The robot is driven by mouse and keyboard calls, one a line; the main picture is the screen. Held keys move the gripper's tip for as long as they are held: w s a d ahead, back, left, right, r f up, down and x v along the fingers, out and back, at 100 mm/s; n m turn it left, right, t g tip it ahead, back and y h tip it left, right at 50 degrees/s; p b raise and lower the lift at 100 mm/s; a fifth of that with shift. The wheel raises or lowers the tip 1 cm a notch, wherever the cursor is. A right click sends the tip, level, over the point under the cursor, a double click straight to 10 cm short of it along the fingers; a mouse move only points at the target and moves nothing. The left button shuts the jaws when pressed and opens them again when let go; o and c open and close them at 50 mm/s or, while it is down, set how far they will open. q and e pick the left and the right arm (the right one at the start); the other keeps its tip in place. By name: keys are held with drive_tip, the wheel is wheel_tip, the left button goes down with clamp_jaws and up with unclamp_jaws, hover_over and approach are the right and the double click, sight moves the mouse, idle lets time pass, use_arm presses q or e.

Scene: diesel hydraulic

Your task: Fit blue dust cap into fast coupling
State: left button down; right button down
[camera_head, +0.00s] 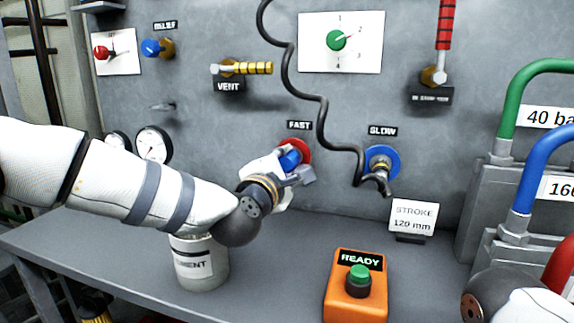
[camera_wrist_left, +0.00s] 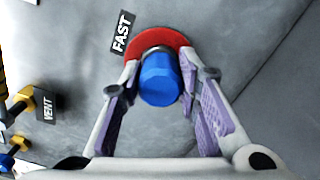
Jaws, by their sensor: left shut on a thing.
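The blue dust cap (camera_wrist_left: 161,80) sits between the fingertips of my left gripper (camera_wrist_left: 160,85), which is shut on it. In the head view the blue cap (camera_head: 290,159) shows partly behind the gripper (camera_head: 290,170), in front of the red ring of the fast coupling (camera_head: 304,147). In the left wrist view the red ring (camera_wrist_left: 160,38) and a bit of metal collar show right behind the cap. I cannot tell how far the cap is seated. My right arm shows at the lower right of the head view; its gripper is out of view.
The slow coupling (camera_head: 381,164) has a blue ring, with a black coiled cable hanging to it. On the bench stand an orange READY box (camera_head: 357,290), a white can (camera_head: 198,262) under my left arm and a STROKE sign (camera_head: 413,217). Green and blue handles (camera_head: 545,150) rise at right.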

use_arm(q)
drive_tip(key=c, duration=1.1)
unclamp_jaws()
